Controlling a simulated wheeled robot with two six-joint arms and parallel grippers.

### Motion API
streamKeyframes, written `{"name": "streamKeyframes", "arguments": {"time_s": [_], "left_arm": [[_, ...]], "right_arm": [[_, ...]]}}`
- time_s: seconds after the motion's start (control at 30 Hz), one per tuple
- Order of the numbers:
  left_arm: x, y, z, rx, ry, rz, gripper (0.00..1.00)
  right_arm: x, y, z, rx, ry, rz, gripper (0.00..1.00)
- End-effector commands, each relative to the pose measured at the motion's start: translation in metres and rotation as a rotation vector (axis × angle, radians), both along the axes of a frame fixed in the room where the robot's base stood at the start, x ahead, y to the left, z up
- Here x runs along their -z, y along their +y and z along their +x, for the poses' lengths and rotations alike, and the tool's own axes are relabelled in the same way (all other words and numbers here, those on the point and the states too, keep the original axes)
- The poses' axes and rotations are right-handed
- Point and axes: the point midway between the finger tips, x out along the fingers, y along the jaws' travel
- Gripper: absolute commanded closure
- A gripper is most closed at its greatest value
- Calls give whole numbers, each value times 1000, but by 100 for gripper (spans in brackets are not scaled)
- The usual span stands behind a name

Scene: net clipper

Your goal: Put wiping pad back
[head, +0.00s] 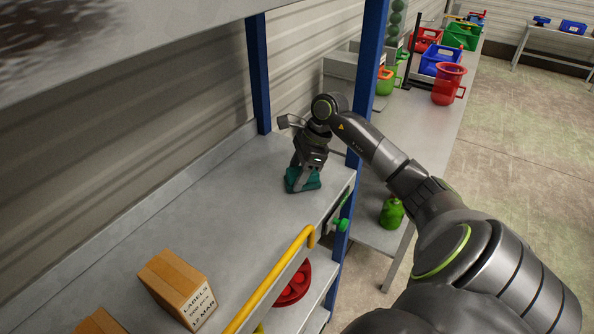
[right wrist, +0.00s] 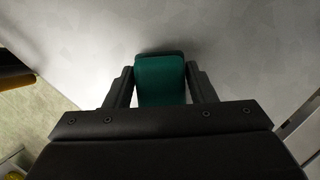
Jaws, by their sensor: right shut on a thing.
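The wiping pad is a dark teal block (head: 303,180) at the right end of the grey shelf (head: 225,205), close to the blue post. My right gripper (head: 302,176) comes down on it from above and is shut on it. In the right wrist view the teal pad (right wrist: 160,80) sits between the two dark fingers, with grey shelf surface beyond it. I cannot tell whether the pad touches the shelf or is just above it. My left gripper is not in view.
A box marked LABELS (head: 178,285) stands on the near shelf. A yellow rail (head: 272,283) runs along the front edge, and blue posts (head: 367,80) frame the right end. A green bottle (head: 391,211) stands on the neighbouring bench. The shelf's middle is clear.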

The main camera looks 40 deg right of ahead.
Motion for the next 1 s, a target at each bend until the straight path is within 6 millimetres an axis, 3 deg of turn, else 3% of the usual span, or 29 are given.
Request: {"name": "streamKeyframes", "arguments": {"time_s": [0.17,0.2,0.33,0.77,1.0], "left_arm": [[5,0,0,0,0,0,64],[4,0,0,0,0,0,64],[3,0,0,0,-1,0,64],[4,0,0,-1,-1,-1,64],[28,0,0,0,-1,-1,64]], "right_arm": [[3,0,0,0,0,0,68],[2,0,0,0,0,0,46],[1,0,0,0,0,0,29],[-3,-2,0,1,-1,-2,28],[-37,-17,-8,2,-4,-7,28]]}}
